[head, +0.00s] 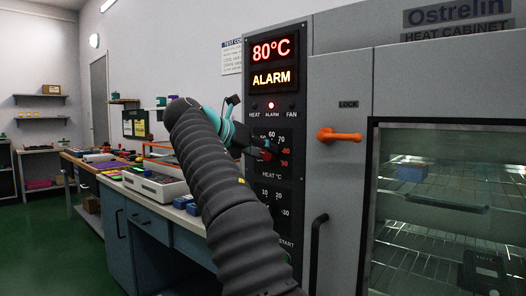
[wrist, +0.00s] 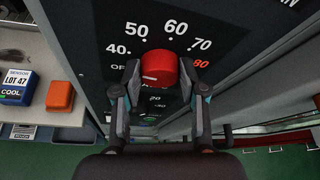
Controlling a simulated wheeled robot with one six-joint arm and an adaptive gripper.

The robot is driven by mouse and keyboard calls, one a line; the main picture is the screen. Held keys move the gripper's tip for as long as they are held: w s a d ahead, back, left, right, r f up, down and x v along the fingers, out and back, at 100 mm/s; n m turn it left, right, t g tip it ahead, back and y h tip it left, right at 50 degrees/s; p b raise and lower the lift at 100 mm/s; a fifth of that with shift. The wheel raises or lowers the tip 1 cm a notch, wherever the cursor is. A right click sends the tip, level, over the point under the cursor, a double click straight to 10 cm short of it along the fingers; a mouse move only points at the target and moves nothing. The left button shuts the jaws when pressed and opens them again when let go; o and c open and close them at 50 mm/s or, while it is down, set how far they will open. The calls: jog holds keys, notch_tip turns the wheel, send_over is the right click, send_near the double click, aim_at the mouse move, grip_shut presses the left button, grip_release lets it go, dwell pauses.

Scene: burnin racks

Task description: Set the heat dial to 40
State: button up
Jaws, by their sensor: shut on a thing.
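The red heat dial (wrist: 161,67) sits on a black panel (wrist: 90,20) marked OFF, 40, 50, 60, 70 and a red 80. My gripper (wrist: 160,76) is shut on the dial, one finger on each side. A short pale mark shows on the dial's lower left face; I cannot tell surely which number it points to. In the head view my gripper (head: 256,146) reaches the panel and mostly hides the dial. The display (head: 271,62) above reads 80°C and ALARM, and a red alarm light (head: 271,105) is lit.
An orange lock handle (head: 338,135) sticks out right of the panel. The glass-doored heat cabinet (head: 340,60) fills the right side. A second scale with 10, 20 and 30 (head: 272,197) lies below the dial. A bench with trays (head: 155,186) stands left.

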jog(key=shift+r, duration=0.1)
dwell(0.4)
jog(key=o, duration=1.1)
jog(key=shift+w, duration=0.1)
jog(key=shift+o, duration=0.2)
jog(key=shift+a, duration=0.15)
jog(key=s+a, duration=0.9)
jog(key=shift+a+r, duration=0.15)
jog(key=shift+s, duration=0.1)
